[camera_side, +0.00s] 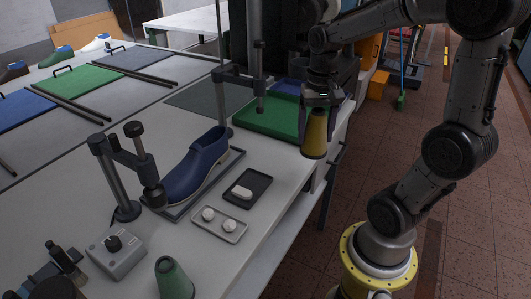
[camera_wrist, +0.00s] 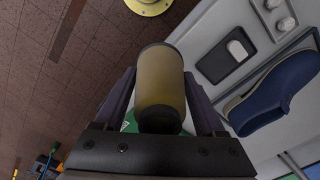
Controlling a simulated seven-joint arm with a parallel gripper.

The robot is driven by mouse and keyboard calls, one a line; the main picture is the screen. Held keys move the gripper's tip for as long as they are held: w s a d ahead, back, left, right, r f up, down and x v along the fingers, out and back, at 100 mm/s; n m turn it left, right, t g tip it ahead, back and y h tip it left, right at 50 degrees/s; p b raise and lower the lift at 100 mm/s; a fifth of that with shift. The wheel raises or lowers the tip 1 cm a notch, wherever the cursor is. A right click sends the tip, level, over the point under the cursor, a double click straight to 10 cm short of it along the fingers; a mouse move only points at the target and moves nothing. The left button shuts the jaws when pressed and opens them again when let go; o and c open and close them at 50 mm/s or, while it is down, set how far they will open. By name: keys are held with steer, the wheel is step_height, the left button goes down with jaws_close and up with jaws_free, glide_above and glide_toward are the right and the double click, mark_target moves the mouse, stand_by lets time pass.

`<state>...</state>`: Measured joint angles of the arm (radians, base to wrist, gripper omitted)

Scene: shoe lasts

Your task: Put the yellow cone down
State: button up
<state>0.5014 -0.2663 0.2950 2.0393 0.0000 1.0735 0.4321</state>
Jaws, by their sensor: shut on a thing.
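The yellow cone (camera_side: 315,134) is a truncated cone with dark ends, wider at the bottom, and looks upright in the side view. My gripper (camera_side: 318,103) is shut on its upper part and holds it near the right edge of the table (camera_side: 278,182). In the wrist view the yellow cone (camera_wrist: 160,85) sits between the two fingers of my gripper (camera_wrist: 162,112). I cannot tell from these views whether its base is clear of the table edge or over the floor. The fingers hide part of its top.
A green mat or tray (camera_side: 262,126) lies just left of the cone. A black tray (camera_side: 247,188) and a grey tray (camera_side: 220,224) hold white pieces. A green cone (camera_side: 173,279) stands at the front.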

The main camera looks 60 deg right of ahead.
steer(key=shift+w+a+f, duration=0.1)
steer(key=shift+w+a, duration=0.05)
steer(key=shift+a, duration=0.15)
steer(key=w+a+f+n, duration=0.3)
steer(key=w, duration=0.2)
steer(key=w+a+f+n, duration=0.3)
steer(key=w+a, duration=0.1)
steer(key=w, duration=0.1)
steer(key=w+a+f+n, duration=0.2)
steer(key=w+a+f, duration=0.1)
steer(key=w, duration=0.3)
steer(key=shift+a+n, duration=0.4)
steer(key=shift+a, duration=0.35)
steer(key=w+n, duration=0.1)
steer(key=w, duration=0.1)
steer(key=shift+w+a+r+n, duration=0.1)
steer(key=shift+w+n, duration=0.2)
steer(key=shift+w, duration=0.1)
steer(key=shift+s, duration=0.1)
